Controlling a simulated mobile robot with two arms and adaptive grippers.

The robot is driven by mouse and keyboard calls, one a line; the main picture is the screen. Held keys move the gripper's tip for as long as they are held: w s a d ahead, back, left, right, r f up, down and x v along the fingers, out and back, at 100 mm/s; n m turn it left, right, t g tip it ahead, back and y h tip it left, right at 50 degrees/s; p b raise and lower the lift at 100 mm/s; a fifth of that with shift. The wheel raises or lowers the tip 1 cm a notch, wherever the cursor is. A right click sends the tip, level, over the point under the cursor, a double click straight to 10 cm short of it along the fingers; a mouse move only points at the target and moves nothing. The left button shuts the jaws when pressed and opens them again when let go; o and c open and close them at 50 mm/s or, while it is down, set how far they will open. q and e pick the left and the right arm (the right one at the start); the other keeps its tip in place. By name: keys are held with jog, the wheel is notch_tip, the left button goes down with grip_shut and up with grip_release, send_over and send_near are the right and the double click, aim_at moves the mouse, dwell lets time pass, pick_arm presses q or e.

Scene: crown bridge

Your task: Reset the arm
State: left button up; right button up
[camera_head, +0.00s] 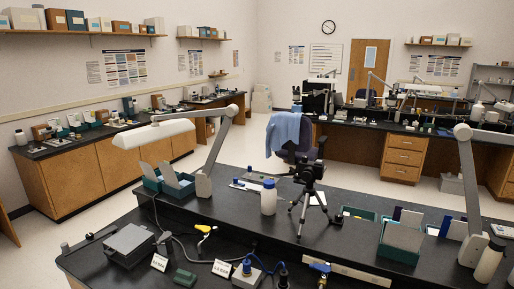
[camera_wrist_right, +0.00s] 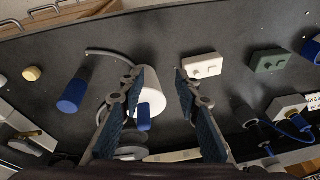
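My right gripper (camera_wrist_right: 158,76) shows in the right wrist view. Its two fingers with blue pads are spread apart, with nothing held between them. Behind them is a dark benchtop (camera_wrist_right: 225,50). A white cylinder (camera_wrist_right: 150,88) with a blue part lies beyond the gap, partly hidden by the left finger; I cannot tell how far it is from the fingertips. Neither gripper shows in the head view, and my left gripper is in no view.
In the wrist view lie a blue-capped item (camera_wrist_right: 73,92) and a green block (camera_wrist_right: 268,62).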

jog(key=s+a+r+n, duration=0.1)
jog(key=s+r+n, duration=0.1)
jog(key=s+n, duration=0.5)
jog(key=s+r+n, duration=0.2)
jog(key=s, duration=0.9)
notch_tip(320, 180, down, 30)
jog(key=s+b, duration=0.1)
jog(key=b, duration=0.4)
jog(key=s+d+f+g+b, duration=0.1)
jog(key=s+f+b, duration=0.1)
jog(key=s+f, duration=0.7)
jog(key=s+d+f+g+b, duration=0.1)
jog(key=s+f+b, duration=0.2)
jog(key=s+f, duration=0.5)
notch_tip(320, 180, down, 6)
jog(key=shift+s+d+r+n+y, duration=0.2)
jog(key=shift+s+d+n+y, duration=0.1)
jog(key=shift+s+d, duration=0.1)
